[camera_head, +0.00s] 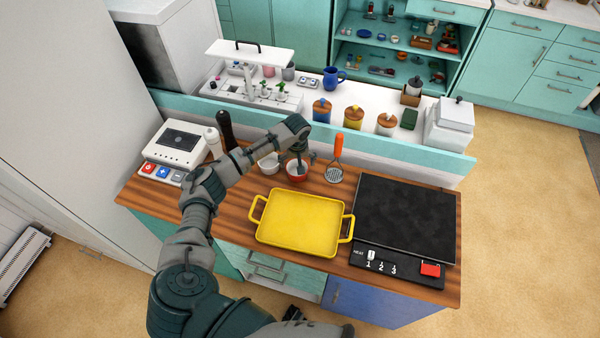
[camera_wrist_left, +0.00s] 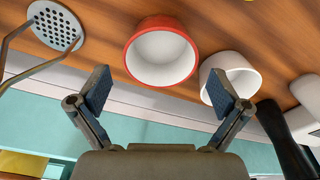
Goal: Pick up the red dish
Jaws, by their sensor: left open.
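The red dish (camera_head: 297,172) is a small round bowl, red outside and white inside, standing on the wooden counter behind the yellow tray. It also shows in the left wrist view (camera_wrist_left: 161,52), upright and empty. My left gripper (camera_head: 301,160) is over the dish and covers part of it in the head view. In the wrist view its two fingers (camera_wrist_left: 162,95) are spread wide, with nothing between them, and the dish lies beyond the fingertips. I cannot tell the exact gap between fingers and dish. My right gripper is not in view.
A white bowl (camera_head: 268,163) stands close left of the dish, and a slotted utensil with an orange handle (camera_head: 337,155) stands to its right. A dark tall bottle (camera_head: 226,130) is further left. The yellow tray (camera_head: 300,220) and the black cooktop (camera_head: 406,218) fill the counter front.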

